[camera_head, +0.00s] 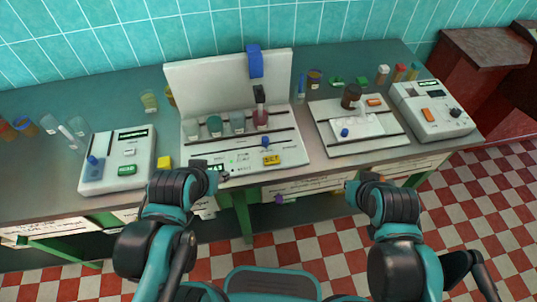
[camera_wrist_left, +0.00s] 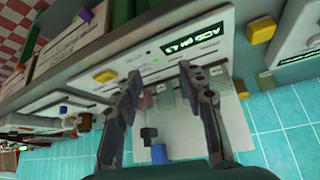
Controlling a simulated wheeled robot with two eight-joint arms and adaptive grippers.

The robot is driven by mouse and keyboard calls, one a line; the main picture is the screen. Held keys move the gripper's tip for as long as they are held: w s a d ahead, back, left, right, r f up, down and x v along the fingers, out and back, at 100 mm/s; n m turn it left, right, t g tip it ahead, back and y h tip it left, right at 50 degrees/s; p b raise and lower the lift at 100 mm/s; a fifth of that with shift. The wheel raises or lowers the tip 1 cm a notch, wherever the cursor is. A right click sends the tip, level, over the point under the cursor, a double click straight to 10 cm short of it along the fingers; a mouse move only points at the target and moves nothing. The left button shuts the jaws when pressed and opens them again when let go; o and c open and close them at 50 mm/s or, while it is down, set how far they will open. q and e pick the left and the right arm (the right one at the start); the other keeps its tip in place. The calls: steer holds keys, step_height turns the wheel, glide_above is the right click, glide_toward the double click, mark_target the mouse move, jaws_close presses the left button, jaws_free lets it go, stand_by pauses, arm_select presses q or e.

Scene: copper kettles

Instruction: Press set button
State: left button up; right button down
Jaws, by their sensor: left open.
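The yellow set button (camera_head: 271,160) is on the right part of the white front panel of the middle machine (camera_head: 300,152). A yellow button, apparently the same one, shows at the left in the left wrist view (camera_wrist_left: 105,76). My left gripper (camera_head: 215,173) is over the panel's front left corner, left of the button and apart from it. In the left wrist view its two fingers (camera_wrist_left: 157,74) are spread with nothing between them, pointing at the panel. A lit green display (camera_wrist_left: 197,40) is just beyond them. My right arm is at the front right; its gripper's fingers are not clear.
Glass vessels (camera_head: 237,122) stand in the machine under a blue part (camera_head: 255,62). A yellow cube (camera_head: 165,162) lies left of the panel. A scale (camera_head: 116,160) stands left; a tray (camera_head: 320,112) and another device (camera_head: 432,110) stand right. Bottles line the back.

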stand_by(0.4)
arm_select(q)
jaws_close()
stand_by(1.1)
